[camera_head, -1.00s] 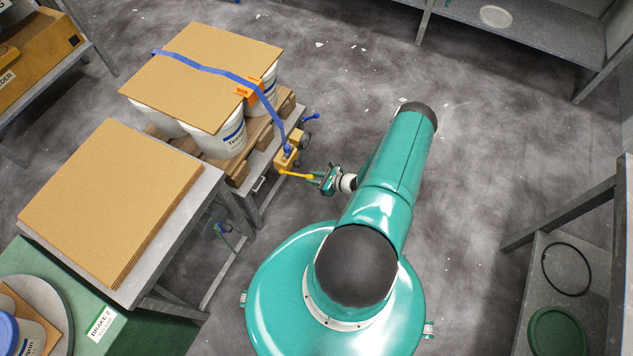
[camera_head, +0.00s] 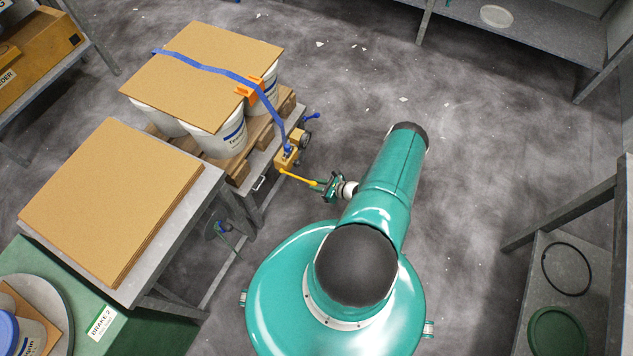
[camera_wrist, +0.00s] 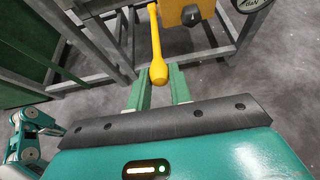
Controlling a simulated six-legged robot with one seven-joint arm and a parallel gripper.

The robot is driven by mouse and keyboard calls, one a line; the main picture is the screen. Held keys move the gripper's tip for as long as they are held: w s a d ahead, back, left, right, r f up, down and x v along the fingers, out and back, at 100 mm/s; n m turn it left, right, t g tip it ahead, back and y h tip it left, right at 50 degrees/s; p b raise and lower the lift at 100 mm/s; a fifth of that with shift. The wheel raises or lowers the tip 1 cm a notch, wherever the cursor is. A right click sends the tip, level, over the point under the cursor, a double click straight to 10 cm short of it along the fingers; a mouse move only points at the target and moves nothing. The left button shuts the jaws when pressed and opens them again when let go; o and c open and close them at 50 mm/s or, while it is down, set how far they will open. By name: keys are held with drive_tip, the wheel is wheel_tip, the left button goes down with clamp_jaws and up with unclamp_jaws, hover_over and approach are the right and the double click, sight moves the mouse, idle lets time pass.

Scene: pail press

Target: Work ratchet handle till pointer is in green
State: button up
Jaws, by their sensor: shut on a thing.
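The yellow ratchet handle (camera_head: 297,177) slopes down to the right from the yellow ratchet box (camera_head: 284,161) at the cart's edge. My gripper (camera_head: 324,187) is at the handle's free end. In the wrist view the handle (camera_wrist: 156,45) ends in a thick knob between the two green fingers of my gripper (camera_wrist: 159,82), which is shut on it. The ratchet box (camera_wrist: 185,12) shows there at the top. A round gauge (camera_wrist: 251,3) is cut off at the top right; its pointer and green zone cannot be made out.
A blue strap (camera_head: 215,71) with an orange piece (camera_head: 249,91) crosses a brown board (camera_head: 190,50) over white pails (camera_head: 220,140). A table with stacked boards (camera_head: 110,200) stands at left.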

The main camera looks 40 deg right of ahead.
drive_tip(key=shift+s+d+f, duration=0.15)
drive_tip(key=f, duration=0.5)
drive_tip(key=shift+w+f, duration=0.4)
wheel_tip(320, 180, up, 6)
drive_tip(key=shift+s, duration=0.3)
idle(0.4)
drive_tip(key=shift+w+a+r, duration=0.1)
drive_tip(key=shift+w+r, duration=0.2)
drive_tip(key=shift+r, duration=0.65)
drive_tip(key=shift+w+a+r, duration=0.1)
drive_tip(key=shift+w+r, duration=0.15)
drive_tip(key=shift+r, duration=0.7)
drive_tip(key=shift+w+a+r, duration=0.1)
drive_tip(key=shift+w+r, duration=0.2)
drive_tip(key=shift+r, duration=0.65)
drive_tip(key=o, duration=0.9)
drive_tip(key=shift+s, duration=0.1)
